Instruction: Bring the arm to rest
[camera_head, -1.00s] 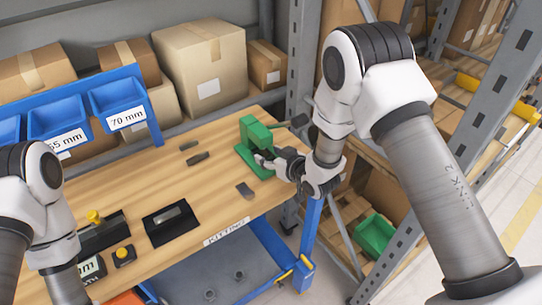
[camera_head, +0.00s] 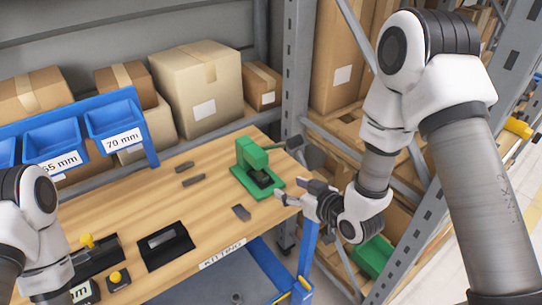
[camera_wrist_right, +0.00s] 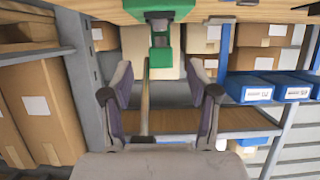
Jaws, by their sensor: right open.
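My right gripper (camera_head: 300,192) is open and empty. It hangs just past the right edge of the wooden bench, beside the green press (camera_head: 252,160) and apart from it. In the right wrist view its two fingers (camera_wrist_right: 162,98) are spread with nothing between them, and the green press (camera_wrist_right: 162,55) shows ahead at the top. My right arm comes in from the right. My left arm stands at the left edge, and its gripper is out of the picture.
The wooden bench (camera_head: 120,205) carries dark flat pieces (camera_head: 193,180), a black fixture (camera_head: 165,245) and a yellow-knobbed block (camera_head: 117,280). Blue bins (camera_head: 113,118) and cardboard boxes (camera_head: 200,85) stand behind. A grey rack post (camera_head: 297,60) rises near the gripper. A green bin (camera_head: 372,256) is below.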

